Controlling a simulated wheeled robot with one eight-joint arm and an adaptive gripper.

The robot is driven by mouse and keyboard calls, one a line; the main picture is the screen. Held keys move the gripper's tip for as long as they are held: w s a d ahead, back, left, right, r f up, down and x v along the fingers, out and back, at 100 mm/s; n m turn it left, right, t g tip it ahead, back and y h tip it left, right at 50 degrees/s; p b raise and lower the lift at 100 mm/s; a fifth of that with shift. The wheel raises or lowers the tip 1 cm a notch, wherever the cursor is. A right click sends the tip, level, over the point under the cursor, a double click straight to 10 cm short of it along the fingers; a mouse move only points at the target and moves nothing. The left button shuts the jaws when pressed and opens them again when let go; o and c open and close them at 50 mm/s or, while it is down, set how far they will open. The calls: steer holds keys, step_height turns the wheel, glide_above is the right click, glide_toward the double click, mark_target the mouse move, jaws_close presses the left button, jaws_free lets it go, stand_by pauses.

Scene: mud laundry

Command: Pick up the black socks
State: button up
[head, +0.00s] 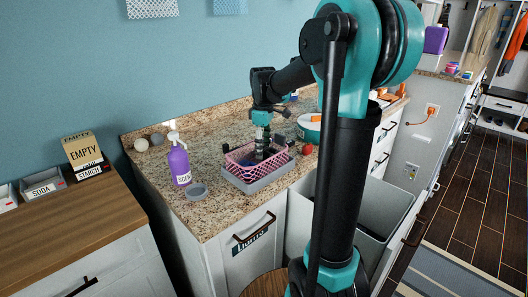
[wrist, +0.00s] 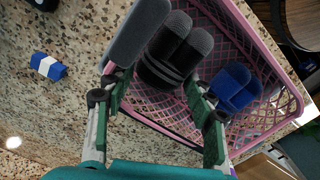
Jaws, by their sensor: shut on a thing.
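The black socks (wrist: 176,48), a rolled dark pair with grey ribbed ends, show in the wrist view at the top middle. My gripper (wrist: 158,84) is shut on them, with a green-padded finger on each side. They are in or just over a pink mesh basket (wrist: 275,70); their exact height is unclear. A rolled blue pair of socks (wrist: 235,88) lies in the basket, right of my gripper. In the head view my gripper (head: 262,146) reaches down into the pink basket (head: 232,159), and the black socks are hard to make out.
The basket stands in a grey tray (head: 256,186) on the granite counter (head: 215,215). A blue-and-white item (wrist: 47,66) lies on the counter.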

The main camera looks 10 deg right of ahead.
step_height(320, 180, up, 19)
stand_by(0.6)
